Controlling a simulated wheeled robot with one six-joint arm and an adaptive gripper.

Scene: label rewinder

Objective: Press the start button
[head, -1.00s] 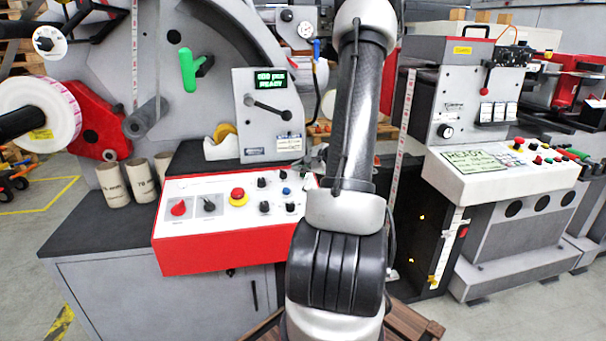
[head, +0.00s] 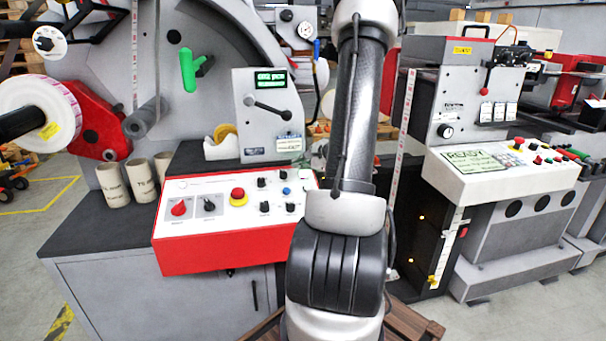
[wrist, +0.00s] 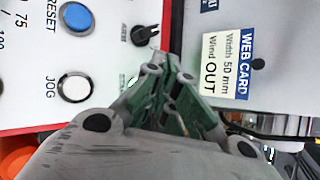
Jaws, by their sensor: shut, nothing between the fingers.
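The red-and-white control panel (head: 205,250) stands left of my arm in the head view. In the wrist view, a label that seems to begin "STA" (wrist: 127,82) shows on the panel beside my fingers. The start button itself is not clearly visible; my gripper covers the area by that label. My gripper (wrist: 160,62) is shut and empty, its fingertips together close over the panel's edge; I cannot tell whether they touch it. In the head view my arm hides most of the gripper. The counter display (head: 271,80) shows green text, its top line like "002 pcs".
The blue RESET button (wrist: 74,17), white JOG button (wrist: 75,86) and a black knob (wrist: 146,36) are close to my fingers. A web card (wrist: 229,62) is on the grey housing. The red emergency stop (head: 238,194) sits mid-panel. Cardboard cores (head: 142,181) stand left.

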